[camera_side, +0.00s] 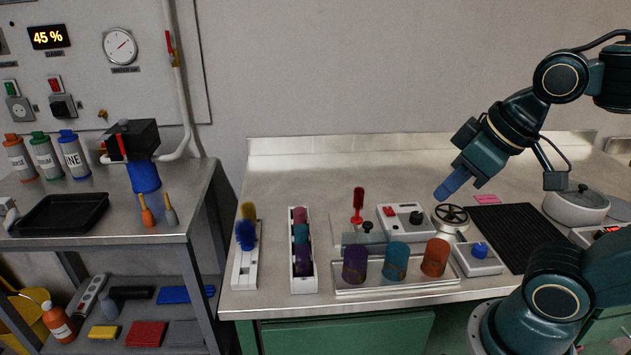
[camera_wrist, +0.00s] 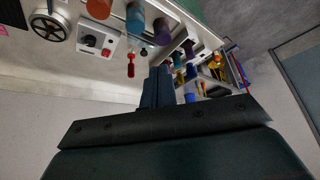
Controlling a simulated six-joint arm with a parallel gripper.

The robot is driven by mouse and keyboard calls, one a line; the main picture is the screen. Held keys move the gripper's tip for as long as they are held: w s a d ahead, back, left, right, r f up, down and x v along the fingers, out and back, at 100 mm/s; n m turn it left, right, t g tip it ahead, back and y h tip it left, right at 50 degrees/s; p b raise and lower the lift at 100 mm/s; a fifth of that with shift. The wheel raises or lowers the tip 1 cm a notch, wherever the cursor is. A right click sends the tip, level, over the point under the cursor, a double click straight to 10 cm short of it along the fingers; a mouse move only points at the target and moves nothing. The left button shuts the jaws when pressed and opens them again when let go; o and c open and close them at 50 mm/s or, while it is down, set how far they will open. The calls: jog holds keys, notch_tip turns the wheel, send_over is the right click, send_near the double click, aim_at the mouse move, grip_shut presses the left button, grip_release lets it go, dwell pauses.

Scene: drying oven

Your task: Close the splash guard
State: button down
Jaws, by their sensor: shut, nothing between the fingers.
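I cannot pick out the splash guard with certainty. A clear, flat-looking panel or tray (camera_side: 400,287) lies at the bench front, under a purple, a teal and an orange cylinder; I cannot tell whether it is the guard. A red upright handle (camera_side: 358,200) stands behind it and also shows in the wrist view (camera_wrist: 131,66). My gripper (camera_side: 447,190) is shut and empty, in the air above the handwheel, right of the red handle and apart from both. In the wrist view its blue fingers (camera_wrist: 158,88) lie together.
The handwheel (camera_side: 451,217), a grey switch box (camera_side: 410,222), a blue-knob box (camera_side: 479,258), a black mat (camera_side: 511,236) and a pot (camera_side: 577,207) crowd the bench right. Two racks (camera_side: 303,284) (camera_side: 244,272) stand left. The back strip of the bench is mostly clear.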

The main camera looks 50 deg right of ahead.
jog(key=w+a+f+n+g+h, duration=0.1)
jog(key=w+f+n+g, duration=0.1)
jog(key=w+n, duration=0.4)
jog(key=w+a+f+n+g+h, duration=0.1)
jog(key=w+f+n, duration=0.3)
jog(key=n, duration=1.1)
jog(key=shift+w+a+g, duration=0.25)
jog(key=shift+w+g, duration=0.65)
jog(key=shift+w, duration=0.9)
jog(key=shift+f, duration=0.1)
jog(key=f, duration=0.3)
jog(key=d+f, duration=0.1)
jog(key=f, duration=0.2)
jog(key=d+f, duration=0.1)
jog(key=f, duration=0.1)
jog(key=shift+w+f, duration=0.3)
jog(key=shift+f, duration=0.1)
jog(key=shift+w+d+f, duration=0.25)
jog(key=shift+d+f, duration=0.25)
jog(key=shift+d, duration=0.25)
jog(key=shift+w+d+f, duration=0.15)
jog(key=shift+w+d, duration=0.05)
jog(key=shift+d, duration=0.4)
jog(key=shift+w+d+f, duration=0.1)
jog(key=shift+w+d, duration=0.1)
jog(key=shift+d, duration=0.4)
